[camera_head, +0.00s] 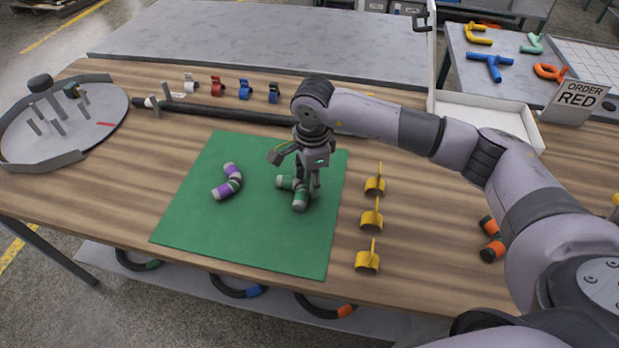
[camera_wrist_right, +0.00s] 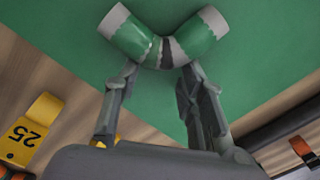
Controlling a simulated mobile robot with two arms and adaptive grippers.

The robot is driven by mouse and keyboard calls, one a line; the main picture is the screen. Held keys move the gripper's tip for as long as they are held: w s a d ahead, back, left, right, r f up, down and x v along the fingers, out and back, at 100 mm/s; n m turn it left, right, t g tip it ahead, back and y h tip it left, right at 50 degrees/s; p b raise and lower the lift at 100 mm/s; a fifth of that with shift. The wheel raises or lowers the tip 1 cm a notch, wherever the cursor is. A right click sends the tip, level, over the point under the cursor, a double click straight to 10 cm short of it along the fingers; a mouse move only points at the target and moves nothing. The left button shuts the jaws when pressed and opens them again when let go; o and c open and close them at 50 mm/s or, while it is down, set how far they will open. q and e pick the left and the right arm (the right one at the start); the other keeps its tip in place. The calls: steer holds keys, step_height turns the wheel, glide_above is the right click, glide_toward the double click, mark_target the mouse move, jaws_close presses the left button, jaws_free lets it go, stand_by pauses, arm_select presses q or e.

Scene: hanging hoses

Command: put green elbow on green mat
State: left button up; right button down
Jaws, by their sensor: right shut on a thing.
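The green elbow (camera_head: 299,199) is a short bent pipe piece with pale ends. It is at the right part of the green mat (camera_head: 255,250), resting on it or just above it; I cannot tell which. My right gripper (camera_head: 311,183) points down and is shut on the elbow. In the right wrist view the fingers (camera_wrist_right: 158,76) hold the elbow (camera_wrist_right: 130,38) at its bend, with both arms of it over green mat (camera_wrist_right: 265,70). My left gripper is not in view.
A purple elbow (camera_head: 228,183) lies on the mat's left part. Yellow holders (camera_head: 371,220) stand right of the mat, and an orange-ended piece (camera_head: 491,240) lies farther right. A long black hose (camera_head: 230,115) and small coloured clamps (camera_head: 245,90) are behind. A round tray (camera_head: 65,120) is left.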

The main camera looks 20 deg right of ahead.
steer(key=shift+f, duration=0.2)
steer(key=c, duration=1)
jaws_free()
steer(key=shift+c, duration=0.2)
steer(key=shift+r, duration=0.45)
step_height(320, 180, up, 12)
steer(key=shift+s+f+b, duration=0.2)
steer(key=shift+s+b, duration=0.05)
steer(key=shift+b, duration=0.2)
